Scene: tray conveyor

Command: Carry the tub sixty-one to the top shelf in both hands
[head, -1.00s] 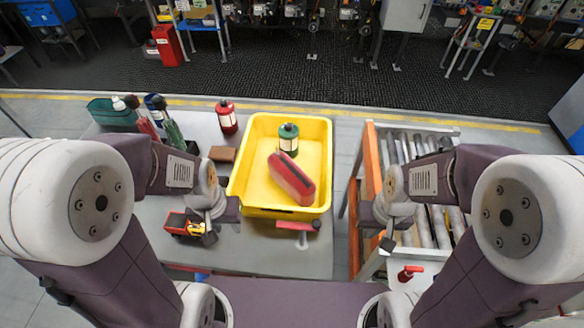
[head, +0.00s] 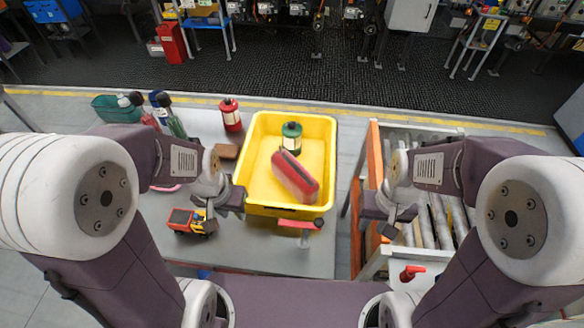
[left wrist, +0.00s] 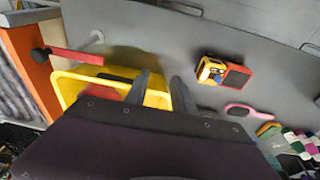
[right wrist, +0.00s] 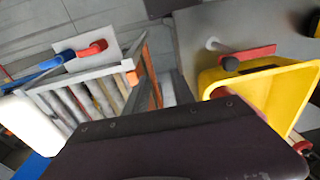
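The yellow tub (head: 289,211) stands upright on the grey table. Inside it are a green canister (head: 291,137) and a red case (head: 296,178). No number on the tub is readable. My left gripper (head: 222,212) is close to the tub's left side; in the left wrist view its two fingers (left wrist: 160,90) are apart near the tub's rim (left wrist: 72,75), and contact cannot be told. My right gripper (head: 382,217) is right of the tub, apart from it, by the conveyor's near end. The right wrist view also shows the tub (right wrist: 295,90); those fingertips are unclear.
A roller conveyor (head: 372,180) with an orange rail stands right of the table. A toy truck (head: 188,222), a red-handled tool (head: 300,223), a brown block (head: 227,152), a red canister (head: 230,114) and a teal basket (head: 112,110) surround the tub. No top shelf is identifiable.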

